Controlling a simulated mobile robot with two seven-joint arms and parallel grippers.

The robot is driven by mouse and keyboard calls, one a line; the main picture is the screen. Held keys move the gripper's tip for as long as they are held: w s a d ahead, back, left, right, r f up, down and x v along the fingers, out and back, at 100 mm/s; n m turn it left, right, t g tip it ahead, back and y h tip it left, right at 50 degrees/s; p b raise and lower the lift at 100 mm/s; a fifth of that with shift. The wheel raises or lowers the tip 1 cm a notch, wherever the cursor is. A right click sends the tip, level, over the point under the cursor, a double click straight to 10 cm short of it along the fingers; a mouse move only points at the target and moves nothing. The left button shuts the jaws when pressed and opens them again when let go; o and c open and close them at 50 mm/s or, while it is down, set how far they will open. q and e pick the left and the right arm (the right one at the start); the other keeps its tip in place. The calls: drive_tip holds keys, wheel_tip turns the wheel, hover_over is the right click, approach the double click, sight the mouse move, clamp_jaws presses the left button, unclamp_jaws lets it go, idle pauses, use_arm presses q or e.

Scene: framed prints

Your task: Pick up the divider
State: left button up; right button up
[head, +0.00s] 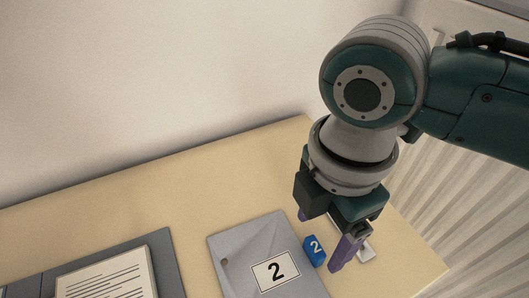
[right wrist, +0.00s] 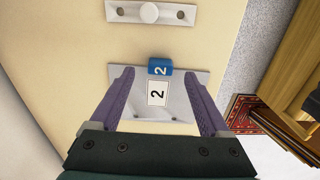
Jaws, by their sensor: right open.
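The divider (head: 240,255) is a flat grey panel with a white "2" label and a blue "2" tab (head: 314,250) on its edge. It lies on the light wooden table top. The divider also shows in the right wrist view (right wrist: 180,105), with its blue tab (right wrist: 160,70) in line with the gap between my fingers. My right gripper (head: 320,241) is open and empty, pointing down, with its purple fingers on either side of the tab. I cannot tell how high the fingertips are above the table. My left gripper is not in view.
A dark grey tray or folder (head: 168,265) holds a printed sheet (head: 105,278) at the left. The back of the table is clear up to the wall. A patterned rug (right wrist: 243,108) shows beyond the table edge.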

sight(317, 246)
wheel_tip(317, 246, down, 3)
drive_tip(key=shift+b, duration=0.3)
clamp_jaws()
idle(0.5)
